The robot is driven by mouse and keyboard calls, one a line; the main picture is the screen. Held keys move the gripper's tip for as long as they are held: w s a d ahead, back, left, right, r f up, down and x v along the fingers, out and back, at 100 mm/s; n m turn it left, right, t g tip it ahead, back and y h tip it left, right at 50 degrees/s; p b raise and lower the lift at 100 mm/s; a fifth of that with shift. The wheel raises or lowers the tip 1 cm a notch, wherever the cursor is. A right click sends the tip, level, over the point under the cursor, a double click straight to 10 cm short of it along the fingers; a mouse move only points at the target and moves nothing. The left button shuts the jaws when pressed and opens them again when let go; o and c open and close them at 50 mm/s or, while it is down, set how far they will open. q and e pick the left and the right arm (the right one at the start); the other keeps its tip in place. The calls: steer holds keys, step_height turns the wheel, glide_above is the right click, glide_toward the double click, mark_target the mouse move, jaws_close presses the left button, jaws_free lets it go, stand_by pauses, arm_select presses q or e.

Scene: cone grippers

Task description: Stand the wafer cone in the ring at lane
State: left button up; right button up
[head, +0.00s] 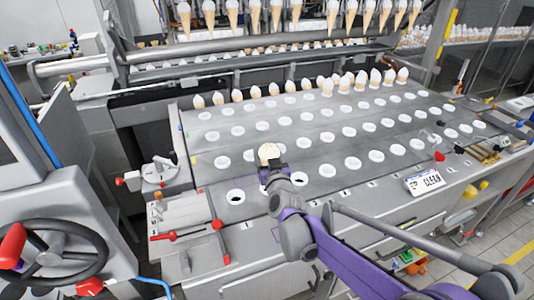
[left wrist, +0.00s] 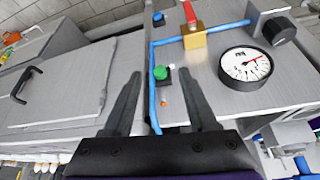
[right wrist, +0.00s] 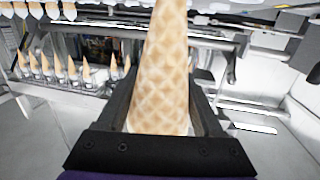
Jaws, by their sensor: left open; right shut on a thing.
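The wafer cone (head: 268,151) is in my right gripper (head: 268,165), above the front part of the metal deck. My right gripper covers much of a front-row ring (head: 263,190). An uncovered ring with a dark opening (head: 236,195) is to its left, and another ring (head: 299,178) is to its right. My left gripper (left wrist: 162,90) is open and empty in the left wrist view; it is outside the head view.
Rows of white rings cover the deck (head: 310,150); filled cones (head: 345,84) stand along its back row. More cones (head: 276,14) hang overhead. A red-handled lever (head: 185,235) and a CLEAN sign (head: 424,181) flank the front edge. A gauge (left wrist: 246,66) and valve (left wrist: 193,38) are near my left gripper.

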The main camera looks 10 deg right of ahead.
stand_by(0.6)
steer(key=shift+f+b, duration=1.3)
steer(key=shift+f, duration=0.5)
steer(key=shift+r, duration=0.2)
steer(key=shift+r+p, duration=0.8)
steer(key=shift+r, duration=0.5)
steer(key=shift+p, duration=0.3)
stand_by(1.1)
steer(key=shift+f+b, duration=1.15)
steer(key=shift+f, duration=0.3)
steer(key=o, duration=0.9)
steer(key=shift+c, duration=0.2)
